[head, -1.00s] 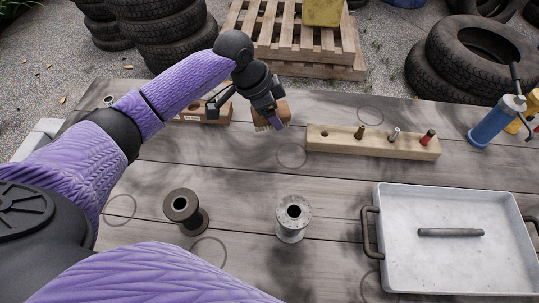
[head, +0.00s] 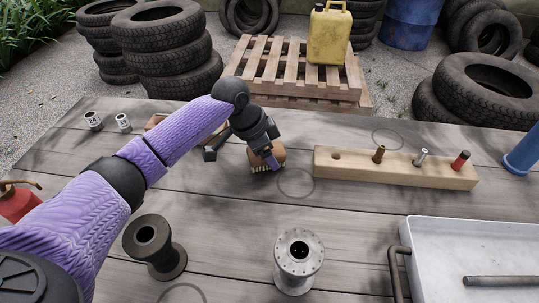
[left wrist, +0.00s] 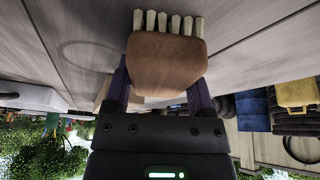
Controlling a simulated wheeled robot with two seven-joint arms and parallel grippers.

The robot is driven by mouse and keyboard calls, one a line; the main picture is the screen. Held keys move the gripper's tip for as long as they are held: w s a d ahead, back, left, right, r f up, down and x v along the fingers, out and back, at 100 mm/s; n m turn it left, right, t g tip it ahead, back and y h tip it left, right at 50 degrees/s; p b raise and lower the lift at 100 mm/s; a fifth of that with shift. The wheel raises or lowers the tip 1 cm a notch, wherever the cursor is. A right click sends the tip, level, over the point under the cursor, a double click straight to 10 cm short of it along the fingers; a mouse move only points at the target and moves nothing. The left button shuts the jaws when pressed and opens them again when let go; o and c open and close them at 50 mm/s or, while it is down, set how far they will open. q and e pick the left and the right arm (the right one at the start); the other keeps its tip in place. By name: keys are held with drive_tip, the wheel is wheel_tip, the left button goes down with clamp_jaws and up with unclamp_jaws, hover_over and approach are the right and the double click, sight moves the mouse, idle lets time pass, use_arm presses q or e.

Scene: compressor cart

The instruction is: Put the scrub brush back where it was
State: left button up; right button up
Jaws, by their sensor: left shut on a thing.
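The scrub brush, with a brown wooden body (head: 264,154) and pale bristles, is held in my left gripper (head: 269,156). The left wrist view also shows the brush (left wrist: 168,62) between the two purple fingers of my left gripper (left wrist: 161,88), which are shut on it. Its bristles face the tabletop. I cannot tell whether they touch it. A thin ring outline (head: 296,183) is marked on the table, just right of and nearer than the brush. Another ring (head: 388,139) lies behind the wooden peg block. My right gripper is not in view.
The peg block (head: 400,172) stands right of the brush. A wooden block (head: 158,123) is partly hidden behind my left arm. A dark spool (head: 155,248), a grey spool (head: 298,262) and a metal tray (head: 455,245) are nearer. Bare planks lie between.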

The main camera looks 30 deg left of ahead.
use_arm(q)
drive_tip(key=o, duration=1)
drive_tip(key=shift+o, duration=1.3)
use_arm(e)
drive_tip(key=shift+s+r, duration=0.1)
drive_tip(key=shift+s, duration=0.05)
use_arm(q)
drive_tip(key=p+v, duration=0.6)
drive_tip(key=v, duration=0.5)
drive_tip(key=shift+r, duration=0.4)
drive_tip(key=shift+s+a+r, duration=0.1)
drive_tip(key=shift+r, duration=0.1)
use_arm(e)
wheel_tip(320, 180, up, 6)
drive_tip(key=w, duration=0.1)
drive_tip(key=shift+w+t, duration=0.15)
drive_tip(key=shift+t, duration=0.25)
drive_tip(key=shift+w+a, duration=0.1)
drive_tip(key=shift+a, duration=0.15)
